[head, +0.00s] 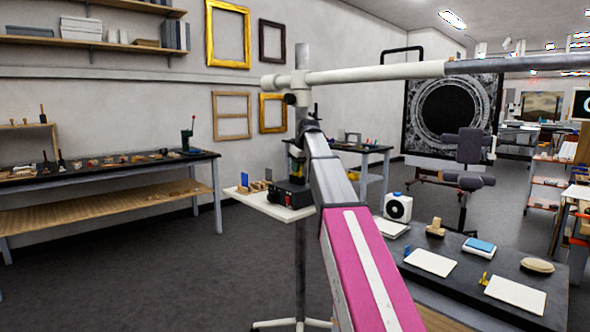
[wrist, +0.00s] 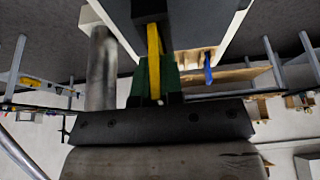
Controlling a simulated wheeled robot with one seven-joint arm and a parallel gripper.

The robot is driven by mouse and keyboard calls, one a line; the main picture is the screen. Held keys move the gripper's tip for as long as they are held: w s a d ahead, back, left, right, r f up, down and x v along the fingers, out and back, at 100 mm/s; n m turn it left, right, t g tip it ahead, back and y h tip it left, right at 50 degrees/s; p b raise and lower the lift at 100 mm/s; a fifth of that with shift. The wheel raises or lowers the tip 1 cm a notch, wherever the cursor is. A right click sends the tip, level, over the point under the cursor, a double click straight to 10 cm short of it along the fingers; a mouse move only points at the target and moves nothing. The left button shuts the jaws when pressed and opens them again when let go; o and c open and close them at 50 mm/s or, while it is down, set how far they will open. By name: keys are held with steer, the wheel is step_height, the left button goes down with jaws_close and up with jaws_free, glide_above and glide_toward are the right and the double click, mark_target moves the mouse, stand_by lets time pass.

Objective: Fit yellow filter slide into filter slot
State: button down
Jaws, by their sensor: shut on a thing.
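My gripper (wrist: 155,80) is shut on the yellow filter slide (wrist: 153,48), which stands as a narrow yellow strip between its green fingers in the wrist view. The strip's far end meets or overlaps a dark block (wrist: 150,9) at the top edge of that view. I cannot tell whether it is inside a slot; no slot opening shows. In the head view my gripper (head: 296,168) is over a black device (head: 292,192) on a small white tray (head: 273,207); the yellow slide is not discernible there.
A blue slide (head: 245,179) stands in a wooden holder on the tray's left; it shows in the wrist view (wrist: 207,68). A pole carries the tray and a white horizontal boom (head: 375,73). A dark table (head: 455,265) with white pads is at right. Open floor lies left.

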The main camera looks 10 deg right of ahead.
steer(key=shift+f, duration=0.4)
steer(key=shift+f, duration=0.1)
steer(key=c, duration=1.3)
jaws_free()
steer(key=shift+o, duration=0.2)
steer(key=v, duration=1.2)
